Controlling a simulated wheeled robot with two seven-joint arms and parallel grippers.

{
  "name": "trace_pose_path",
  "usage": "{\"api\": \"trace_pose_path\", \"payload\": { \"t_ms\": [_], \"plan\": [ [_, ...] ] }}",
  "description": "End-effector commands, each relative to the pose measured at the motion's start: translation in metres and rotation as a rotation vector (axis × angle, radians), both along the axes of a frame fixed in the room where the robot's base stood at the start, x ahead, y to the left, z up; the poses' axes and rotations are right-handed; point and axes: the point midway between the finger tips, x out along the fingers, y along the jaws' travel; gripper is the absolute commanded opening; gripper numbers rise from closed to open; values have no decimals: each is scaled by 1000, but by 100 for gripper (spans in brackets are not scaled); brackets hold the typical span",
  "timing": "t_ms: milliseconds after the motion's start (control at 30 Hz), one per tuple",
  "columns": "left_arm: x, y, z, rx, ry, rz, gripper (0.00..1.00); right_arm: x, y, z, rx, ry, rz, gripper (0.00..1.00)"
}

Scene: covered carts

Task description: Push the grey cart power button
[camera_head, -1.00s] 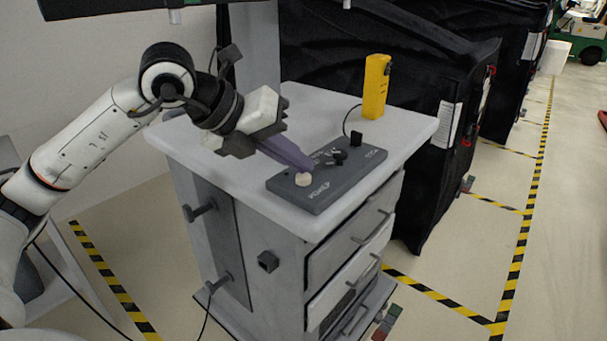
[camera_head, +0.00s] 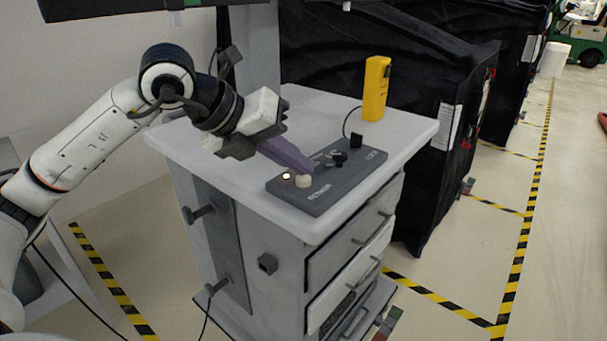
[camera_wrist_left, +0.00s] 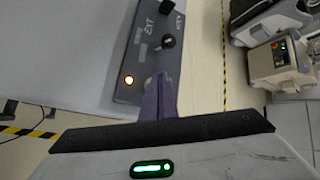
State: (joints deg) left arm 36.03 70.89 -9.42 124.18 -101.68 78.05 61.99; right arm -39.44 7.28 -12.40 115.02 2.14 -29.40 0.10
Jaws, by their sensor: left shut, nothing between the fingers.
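The grey cart (camera_head: 215,165) has a pale top with a dark grey control panel (camera_head: 345,188) near its front edge. A round cream power button (camera_head: 303,181) stands at the panel's left end. My left gripper (camera_head: 309,169) has purple fingers that are shut and empty, with tips just behind and above the button. I cannot tell whether they touch it. In the left wrist view the fingers (camera_wrist_left: 160,90) largely cover the button. My right gripper is not in view.
A black knob (camera_head: 339,158) and a black block (camera_head: 357,139) are on the panel. A yellow device (camera_head: 375,88) stands on the cart's back right corner. Black covered carts (camera_head: 420,150) stand behind and to the right. Striped floor tape (camera_head: 440,298) marks the floor.

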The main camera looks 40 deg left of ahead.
Motion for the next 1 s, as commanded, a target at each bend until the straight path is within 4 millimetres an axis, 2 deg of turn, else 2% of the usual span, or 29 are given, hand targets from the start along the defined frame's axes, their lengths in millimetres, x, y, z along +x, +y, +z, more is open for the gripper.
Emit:
{"api": "trace_pose_path", "payload": {
  "t_ms": [167,700,1000],
  "plan": [
    [0,0,7,0,-2,1,0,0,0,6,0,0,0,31],
    [0,0,60,0,-3,1,0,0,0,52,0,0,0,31],
    [0,0,61,0,-2,1,0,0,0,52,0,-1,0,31]
  ]
}}
